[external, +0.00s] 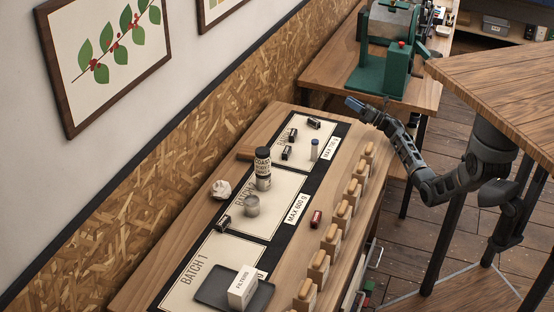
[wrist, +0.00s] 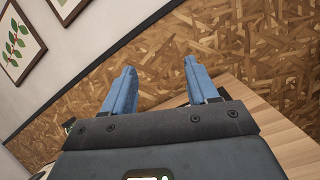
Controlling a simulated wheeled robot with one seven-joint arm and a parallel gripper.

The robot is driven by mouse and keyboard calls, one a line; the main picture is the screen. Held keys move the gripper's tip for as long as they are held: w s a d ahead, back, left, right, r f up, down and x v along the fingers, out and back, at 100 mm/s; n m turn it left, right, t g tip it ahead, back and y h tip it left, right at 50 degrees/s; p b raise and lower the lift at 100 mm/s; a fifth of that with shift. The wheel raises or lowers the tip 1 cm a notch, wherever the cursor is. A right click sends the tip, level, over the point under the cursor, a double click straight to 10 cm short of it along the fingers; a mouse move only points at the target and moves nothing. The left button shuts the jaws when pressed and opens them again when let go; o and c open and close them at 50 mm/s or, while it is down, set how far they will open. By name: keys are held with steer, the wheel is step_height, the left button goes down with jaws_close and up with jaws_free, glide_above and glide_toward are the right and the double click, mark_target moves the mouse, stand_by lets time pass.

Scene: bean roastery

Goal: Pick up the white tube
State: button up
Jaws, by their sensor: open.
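A small pale, whitish tube with a blue cap (external: 314,150) stands upright on the far batch mat, close to its "MAX" label, in the external view. It is the only thing I see that fits the white tube. My gripper (external: 355,104) is beyond it and to its right, raised near the far end of the table. In the wrist view my gripper (wrist: 157,78) has its two blue fingers spread with nothing between them. The tube does not show in the wrist view.
Several small black items lie around the tube. A row of wooden-topped blocks (external: 345,210) lines the right edge. A green machine (external: 382,70) stands behind.

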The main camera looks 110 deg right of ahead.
steer(key=w+a+f+n+t+y, duration=0.2)
steer(key=w+a+n+t+y, duration=0.25)
steer(key=w+n+y, duration=0.45)
steer(key=n+g+y, duration=0.2)
steer(key=n+y, duration=0.3)
steer(key=y, duration=0.3)
glide_toward(315, 143)
steer(key=shift+w+d+f, duration=0.15)
steer(key=shift+w+f, duration=0.05)
steer(key=shift+w, duration=0.2)
steer(key=shift+w+d+f, duration=0.2)
steer(key=shift+w, duration=0.2)
steer(key=shift+w+a+p, duration=0.1)
steer(key=shift+w+p, duration=0.2)
steer(key=shift+w, duration=0.9)
steer(key=shift+w+d+f+p, duration=0.1)
steer(key=shift+w+p, duration=0.35)
steer(key=shift+w, duration=0.9)
steer(key=shift+w+d+f+p, duration=0.15)
steer(key=shift+w+p, duration=0.25)
steer(key=shift+w, duration=0.95)
steer(key=shift+r, duration=0.1)
steer(key=shift+c, duration=0.3)
steer(key=c, duration=0.9)
